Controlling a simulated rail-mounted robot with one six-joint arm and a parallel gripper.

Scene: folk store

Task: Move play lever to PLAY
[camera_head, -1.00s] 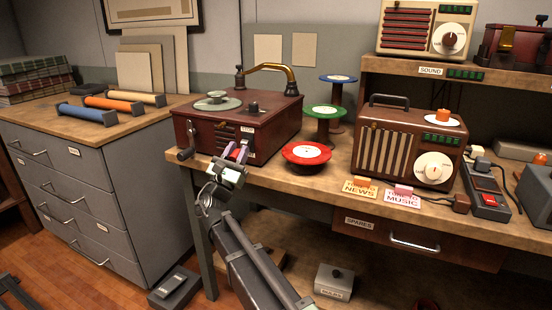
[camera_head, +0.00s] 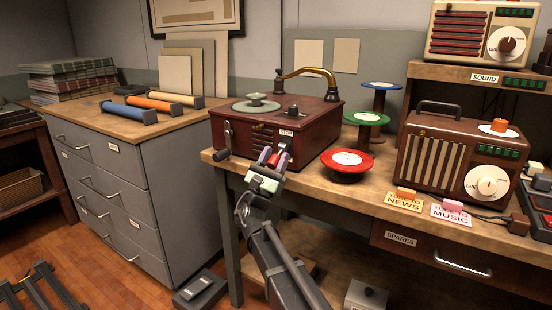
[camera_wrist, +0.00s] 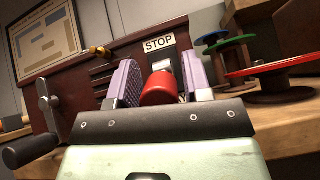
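The dark red record player (camera_head: 235,128) stands at the left end of the workbench, with a crank on its left side. Its lever with a red knob (camera_wrist: 160,88) sits under the STOP label (camera_wrist: 159,44) on the front. My gripper (camera_head: 274,158) is at the player's front. In the wrist view its two purple pads (camera_wrist: 160,82) stand on either side of the red knob. The pads look apart, with the knob between them; whether either one touches it is unclear. In the head view the gripper partly hides the lever.
Red (camera_head: 347,160), green (camera_head: 366,118) and blue (camera_head: 381,86) reels stand right of the player. A brown radio (camera_head: 455,150) and the NEWS (camera_head: 404,199) and MUSIC (camera_head: 451,213) cards are farther right. A grey drawer cabinet (camera_head: 120,190) stands left. A brass tone arm (camera_head: 306,72) rises above the player.

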